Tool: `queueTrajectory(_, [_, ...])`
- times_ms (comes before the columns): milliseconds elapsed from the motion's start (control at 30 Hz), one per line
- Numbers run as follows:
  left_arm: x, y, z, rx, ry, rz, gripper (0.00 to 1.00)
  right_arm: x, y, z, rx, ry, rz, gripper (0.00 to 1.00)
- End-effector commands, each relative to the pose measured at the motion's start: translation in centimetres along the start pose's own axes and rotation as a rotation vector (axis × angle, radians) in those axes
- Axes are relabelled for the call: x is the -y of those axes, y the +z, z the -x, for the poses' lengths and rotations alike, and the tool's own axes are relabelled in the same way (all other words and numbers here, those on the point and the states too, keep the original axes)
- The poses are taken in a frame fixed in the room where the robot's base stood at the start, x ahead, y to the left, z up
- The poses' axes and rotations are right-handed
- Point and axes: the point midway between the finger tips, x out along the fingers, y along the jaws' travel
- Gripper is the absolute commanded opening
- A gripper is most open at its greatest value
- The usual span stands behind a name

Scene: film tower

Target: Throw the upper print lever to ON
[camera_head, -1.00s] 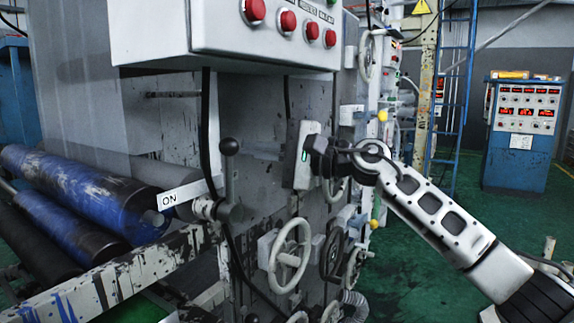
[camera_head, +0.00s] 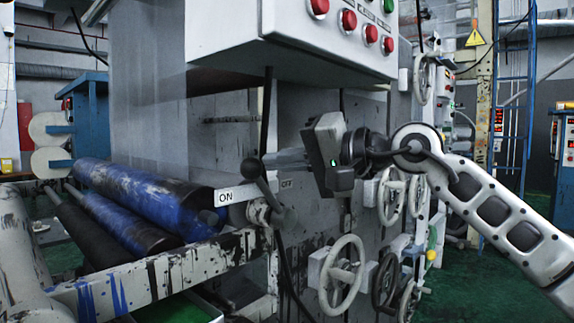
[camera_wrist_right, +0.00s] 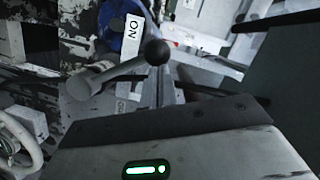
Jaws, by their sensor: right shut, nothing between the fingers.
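The print lever has a black ball knob (camera_head: 250,168) on a dark rod and tilts up and left from its pivot, toward the white ON label (camera_head: 225,196). An OFF label (camera_head: 286,183) is on the panel to its right. My right gripper (camera_head: 270,160) is shut and empty, its grey fingers pointing left, with the tips close to the knob's right side. In the right wrist view the knob (camera_wrist_right: 156,52) is just beyond the fingertips (camera_wrist_right: 164,72); whether they touch is unclear. The ON label (camera_wrist_right: 133,34) shows there too. My left gripper is not in view.
A control box with red buttons (camera_head: 349,19) overhangs just above my right gripper. Handwheels (camera_head: 342,275) stand below it. Blue rollers (camera_head: 150,195) and a paint-worn rail (camera_head: 165,268) are at the left. Green floor is open at the right.

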Motion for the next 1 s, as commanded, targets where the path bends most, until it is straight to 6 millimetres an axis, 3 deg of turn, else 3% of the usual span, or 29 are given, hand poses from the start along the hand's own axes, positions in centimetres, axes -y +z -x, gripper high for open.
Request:
queueTrajectory(667, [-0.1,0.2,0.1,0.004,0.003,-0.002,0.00,-0.1,0.1,0.1,0.003,0.008,0.019,0.00])
queueTrajectory(900, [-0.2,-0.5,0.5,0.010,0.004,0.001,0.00,0.0,-2.8,3.6,-0.013,0.012,0.016,0.00])
queueTrajectory(1000, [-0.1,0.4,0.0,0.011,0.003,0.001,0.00,-0.5,-2.6,6.0,-0.014,0.013,0.019,0.00])
